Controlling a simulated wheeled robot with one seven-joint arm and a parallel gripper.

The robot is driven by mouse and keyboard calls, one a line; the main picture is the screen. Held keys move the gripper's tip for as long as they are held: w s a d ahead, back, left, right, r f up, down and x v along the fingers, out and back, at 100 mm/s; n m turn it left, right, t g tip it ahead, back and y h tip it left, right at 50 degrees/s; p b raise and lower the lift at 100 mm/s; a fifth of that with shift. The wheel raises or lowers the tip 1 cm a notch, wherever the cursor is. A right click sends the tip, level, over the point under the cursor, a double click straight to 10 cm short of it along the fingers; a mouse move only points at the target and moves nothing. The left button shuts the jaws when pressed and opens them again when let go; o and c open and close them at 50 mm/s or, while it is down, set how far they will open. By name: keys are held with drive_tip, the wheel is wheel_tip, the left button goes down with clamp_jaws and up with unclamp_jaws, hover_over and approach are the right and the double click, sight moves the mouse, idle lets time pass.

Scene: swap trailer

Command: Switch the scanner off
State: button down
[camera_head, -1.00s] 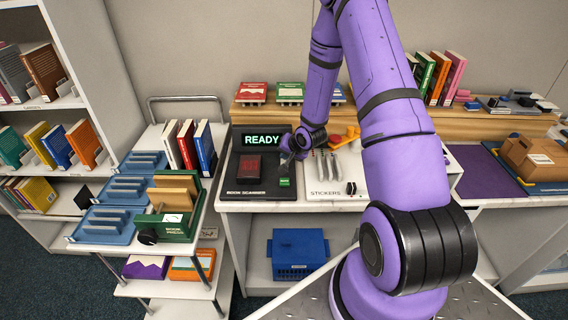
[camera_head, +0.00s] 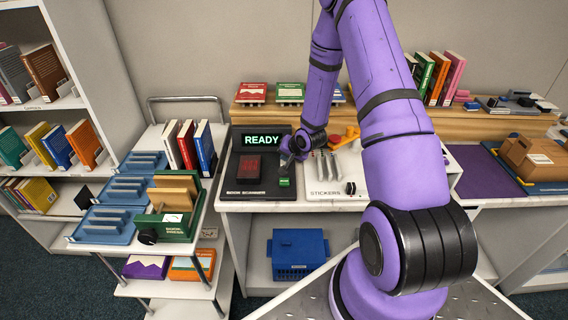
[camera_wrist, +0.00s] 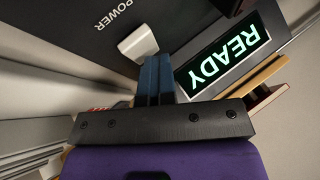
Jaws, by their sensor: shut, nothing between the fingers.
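The book scanner (camera_head: 247,186) is a dark panel at the left end of the counter, with a dark red window on it. Its display (camera_head: 261,140) glows green with READY, which also shows in the wrist view (camera_wrist: 222,60). A white switch block (camera_wrist: 138,42) sits beside the word POWER on the dark panel in the wrist view. My gripper (camera_wrist: 153,62) is shut and empty, its blue fingers ending right by this block; I cannot tell whether they touch. In the head view my gripper (camera_head: 288,157) is over the scanner's right side, hiding the switch.
A small green block (camera_head: 284,182) is at the scanner's front right. The stickers panel (camera_head: 325,188) with grey levers stands just to the right. A cart (camera_head: 127,243) with blue racks and a book press is at the left. A wooden ledge (camera_head: 390,118) runs behind.

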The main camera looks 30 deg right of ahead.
drive_tip(key=shift+s+a+f, duration=0.2)
drive_tip(key=shift+s+f, duration=0.2)
drive_tip(key=shift+f, duration=0.15)
idle(0.4)
drive_tip(key=shift+r, duration=0.15)
drive_tip(key=shift+w+r, duration=0.15)
drive_tip(key=shift+r, duration=0.05)
drive_tip(key=shift+w+d+r, duration=0.1)
drive_tip(key=shift+w+r, duration=0.05)
drive_tip(key=shift+r, duration=0.4)
drive_tip(key=shift+w+d+r, duration=0.15)
drive_tip(key=shift+w+r, duration=0.05)
drive_tip(key=shift+r, duration=0.85)
drive_tip(key=shift+w+d+r, duration=0.1)
drive_tip(key=shift+w+r, duration=0.05)
drive_tip(key=shift+r, duration=0.9)
